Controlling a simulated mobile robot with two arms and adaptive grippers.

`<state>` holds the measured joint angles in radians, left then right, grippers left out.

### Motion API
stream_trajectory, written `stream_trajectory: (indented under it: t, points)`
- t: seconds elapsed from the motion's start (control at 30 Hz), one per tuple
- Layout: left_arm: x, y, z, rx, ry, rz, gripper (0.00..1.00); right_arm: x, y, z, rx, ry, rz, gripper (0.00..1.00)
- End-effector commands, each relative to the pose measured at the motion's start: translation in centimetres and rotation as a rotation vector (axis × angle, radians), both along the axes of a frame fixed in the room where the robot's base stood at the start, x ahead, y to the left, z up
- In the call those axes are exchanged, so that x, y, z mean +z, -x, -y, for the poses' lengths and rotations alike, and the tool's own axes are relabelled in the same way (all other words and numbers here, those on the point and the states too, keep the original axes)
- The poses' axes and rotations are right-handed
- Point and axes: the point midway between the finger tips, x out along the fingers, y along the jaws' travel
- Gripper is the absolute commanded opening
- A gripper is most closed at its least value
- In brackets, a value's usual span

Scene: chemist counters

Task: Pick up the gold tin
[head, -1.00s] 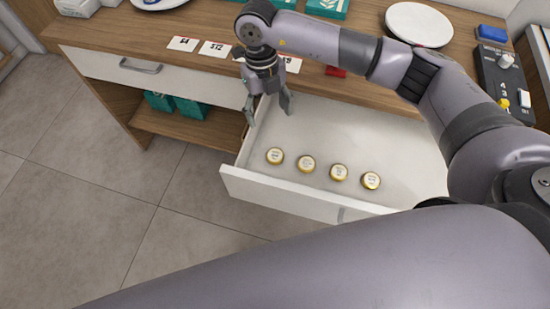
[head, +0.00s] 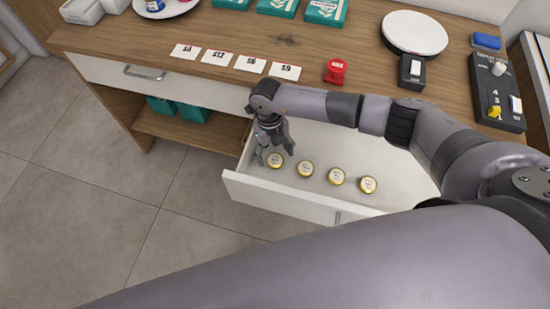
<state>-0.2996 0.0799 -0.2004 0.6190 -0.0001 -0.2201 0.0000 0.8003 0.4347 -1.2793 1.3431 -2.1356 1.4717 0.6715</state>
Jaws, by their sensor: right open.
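Several gold tins with pale labelled lids stand in a row in the open white drawer (head: 290,200). The leftmost gold tin (head: 274,161) is right at my right gripper (head: 277,155). The other gold tins (head: 305,169), (head: 336,177) and (head: 368,185) stand apart to the right. My right gripper is open and points down, with one finger to the left of the leftmost tin and the other above its right side. I cannot tell whether the fingers touch it. My left gripper is not in view.
The wooden counter (head: 285,40) behind holds price cards (head: 250,63), a red item (head: 336,70), a black card device (head: 412,72), a round white plate (head: 414,32) and teal boxes (head: 326,10). The drawer's front wall stands close to the tins.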

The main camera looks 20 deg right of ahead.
Motion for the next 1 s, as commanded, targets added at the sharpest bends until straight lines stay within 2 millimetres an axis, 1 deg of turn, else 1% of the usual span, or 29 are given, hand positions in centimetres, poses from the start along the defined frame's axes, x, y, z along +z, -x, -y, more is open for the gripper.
stream_trajectory:
  t: [0.1, 0.17, 0.4, 0.43, 1.0]
  points:
    - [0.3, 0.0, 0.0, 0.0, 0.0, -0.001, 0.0, -1.4, 0.3, -0.1, 0.0, -0.002, -0.001, 0.66]
    - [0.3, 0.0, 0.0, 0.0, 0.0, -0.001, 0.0, -1.9, 0.3, 0.0, 0.0, -0.001, -0.001, 0.66]
    - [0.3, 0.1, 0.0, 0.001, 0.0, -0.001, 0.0, -2.1, 0.3, 0.0, 0.001, -0.001, 0.001, 0.66]
    - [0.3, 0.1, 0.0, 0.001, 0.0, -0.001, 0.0, -2.1, 0.3, 0.0, 0.001, -0.001, 0.001, 0.65]
    - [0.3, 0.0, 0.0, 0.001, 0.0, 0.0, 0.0, -2.0, 0.3, 0.0, 0.0, -0.001, 0.001, 0.27]
